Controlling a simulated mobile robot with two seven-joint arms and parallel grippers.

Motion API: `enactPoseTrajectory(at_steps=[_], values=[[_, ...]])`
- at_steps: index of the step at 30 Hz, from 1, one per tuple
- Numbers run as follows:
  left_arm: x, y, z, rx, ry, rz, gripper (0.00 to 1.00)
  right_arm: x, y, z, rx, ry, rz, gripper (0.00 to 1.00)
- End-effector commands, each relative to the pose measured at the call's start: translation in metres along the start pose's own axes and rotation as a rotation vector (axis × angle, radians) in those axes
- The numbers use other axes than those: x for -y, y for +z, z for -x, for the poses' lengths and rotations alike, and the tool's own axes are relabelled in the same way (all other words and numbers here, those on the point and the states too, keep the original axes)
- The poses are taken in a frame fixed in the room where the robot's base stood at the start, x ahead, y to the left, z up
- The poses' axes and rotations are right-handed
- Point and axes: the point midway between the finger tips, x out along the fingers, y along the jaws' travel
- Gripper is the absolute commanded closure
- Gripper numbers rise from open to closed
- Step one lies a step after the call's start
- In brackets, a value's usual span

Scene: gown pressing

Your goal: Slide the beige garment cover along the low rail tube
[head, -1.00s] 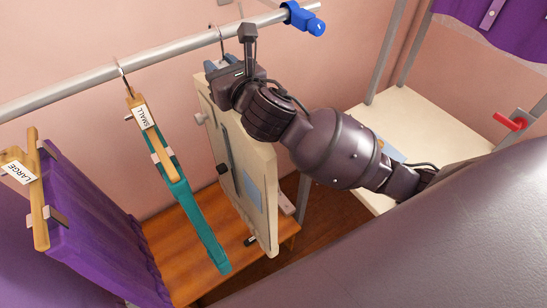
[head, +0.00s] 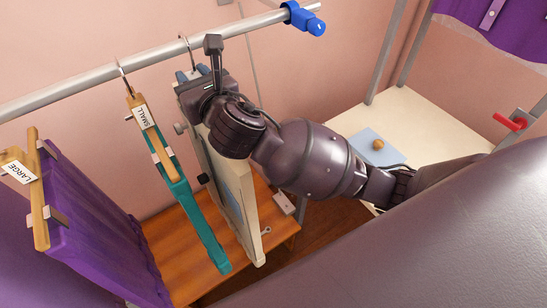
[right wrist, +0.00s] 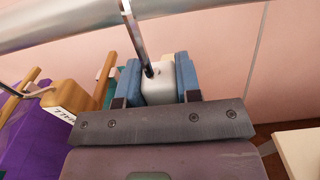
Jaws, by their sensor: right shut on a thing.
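The beige garment cover (head: 248,222) hangs upright from the low rail tube (head: 75,88) by a metal hook (head: 188,48). My right gripper (head: 192,74) is at the cover's top, just below the tube. In the right wrist view its blue finger pads (right wrist: 130,82) are shut on the pale block (right wrist: 158,85) under the hook. The gripper and forearm hide the cover's upper part. The cover hangs just right of the teal garment (head: 200,220) on the SMALL hanger (head: 140,112), with a narrow gap at the top. My left gripper is not in view.
A purple garment (head: 95,220) on the LARGE hanger (head: 36,190) is at the far left. A blue clamp (head: 305,18) sits on the tube's right end. A wooden bench (head: 165,240) is below. A pale table (head: 405,110) with a blue mat (head: 365,143) stands right.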

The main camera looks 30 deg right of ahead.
Motion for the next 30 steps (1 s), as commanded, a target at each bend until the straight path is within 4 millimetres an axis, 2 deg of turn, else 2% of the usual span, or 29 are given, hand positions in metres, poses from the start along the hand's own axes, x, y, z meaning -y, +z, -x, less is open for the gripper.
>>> enactPoseTrajectory(at_steps=[11,24,30], values=[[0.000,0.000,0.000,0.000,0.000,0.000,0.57,-0.004,0.002,0.000,0.003,0.001,-0.001,1.00],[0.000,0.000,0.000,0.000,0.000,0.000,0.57,-0.033,0.001,0.000,0.002,0.001,-0.002,1.00],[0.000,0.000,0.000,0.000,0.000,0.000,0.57,-0.040,0.002,0.000,0.004,0.000,-0.001,1.00]])
